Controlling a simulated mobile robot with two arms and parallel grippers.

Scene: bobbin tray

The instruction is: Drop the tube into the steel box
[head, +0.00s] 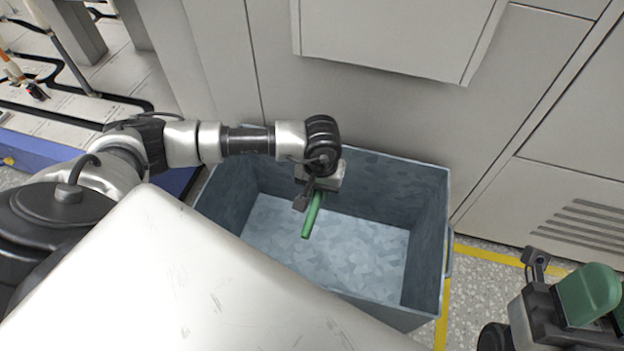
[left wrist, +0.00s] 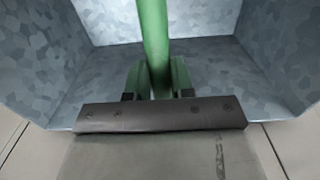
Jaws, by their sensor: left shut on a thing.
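The green tube (head: 312,217) is held in my left gripper (head: 308,194), above the open steel box (head: 428,228). The tube points down and slightly tilted toward the box floor, inside the outline of the rim in the head view. In the left wrist view the tube (left wrist: 153,40) runs between the two green-padded fingers (left wrist: 157,80), which are shut on it. The upper end of the tube is hidden by the gripper. The steel box (left wrist: 235,60) has mottled grey walls and its visible floor is empty. My right gripper (head: 560,290) shows partly at the lower right, outside the box.
Grey cabinet panels (head: 380,110) stand right behind the box. Yellow floor tape (head: 505,256) and speckled floor lie to its right. A blue-edged platform (head: 40,148) with cables and an orange-tipped item is at the left. My pale body covers the box's near left corner.

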